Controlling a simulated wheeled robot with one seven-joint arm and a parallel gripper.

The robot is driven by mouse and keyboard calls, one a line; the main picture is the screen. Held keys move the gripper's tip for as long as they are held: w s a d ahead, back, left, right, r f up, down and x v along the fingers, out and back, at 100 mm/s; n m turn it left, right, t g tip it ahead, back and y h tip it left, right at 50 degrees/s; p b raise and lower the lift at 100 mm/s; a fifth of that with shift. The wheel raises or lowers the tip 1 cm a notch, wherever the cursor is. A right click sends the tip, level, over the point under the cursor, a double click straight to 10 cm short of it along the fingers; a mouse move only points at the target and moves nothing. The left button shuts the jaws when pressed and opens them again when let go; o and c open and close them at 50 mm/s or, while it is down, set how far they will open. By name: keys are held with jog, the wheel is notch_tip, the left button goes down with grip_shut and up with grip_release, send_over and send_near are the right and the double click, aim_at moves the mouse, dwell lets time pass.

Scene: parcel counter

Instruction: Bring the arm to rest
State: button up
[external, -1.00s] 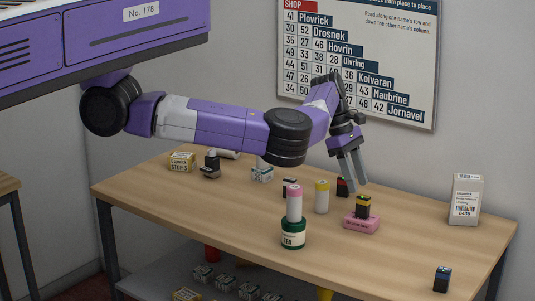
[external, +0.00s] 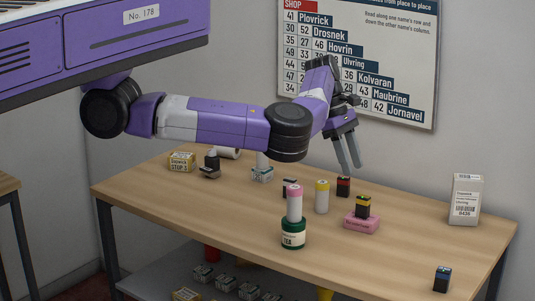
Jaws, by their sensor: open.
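My gripper (external: 349,167) hangs in the air above the back part of the wooden counter (external: 160,208), in front of the wall. Its two grey fingers point down and stand apart, with nothing between them. My purple and grey arm reaches out from the left, with the elbow bent. Below the fingers, a small black block with a red band (external: 343,187) stands on the counter, apart from them.
A yellow-topped cylinder (external: 322,197), a pink-topped cylinder (external: 294,204) on a green tea tin (external: 293,234), and a black-and-yellow block (external: 363,206) on a pink box (external: 361,223) stand mid-counter. A white carton (external: 466,200) and a dark block (external: 442,279) are at right.

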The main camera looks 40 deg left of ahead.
jog(key=w+a+r+m+t+y, duration=0.25)
jog(key=w+a+t, duration=0.25)
jog(key=w+a, duration=0.3)
jog(key=w+a+r+m+t+y, duration=0.1)
jog(key=w+a+r+t+y, duration=0.15)
jog(key=w+a+t, duration=0.4)
jog(key=s+a+r+m+t+y, duration=0.1)
jog(key=a+r+m+t+y, duration=0.25)
jog(key=a, duration=0.55)
jog(key=s+a+r+m+t+y, duration=0.1)
jog(key=a+r+m+t+y, duration=0.15)
jog(key=a+r+t, duration=0.4)
jog(key=s+f+m+g+h, duration=0.2)
jog(key=s+f, duration=0.6)
jog(key=s, duration=0.8)
jog(key=s+f+m+g+h, duration=0.2)
jog(key=s+f, duration=0.7)
jog(key=s, duration=0.8)
jog(key=s+f+m+g+h, duration=0.2)
jog(key=s+f, duration=0.6)
jog(key=s, duration=0.8)
jog(key=shift+s+a+f+m+g+h, duration=0.2)
jog(key=shift+f+m+g+h, duration=0.15)
jog(key=shift+m, duration=0.9)
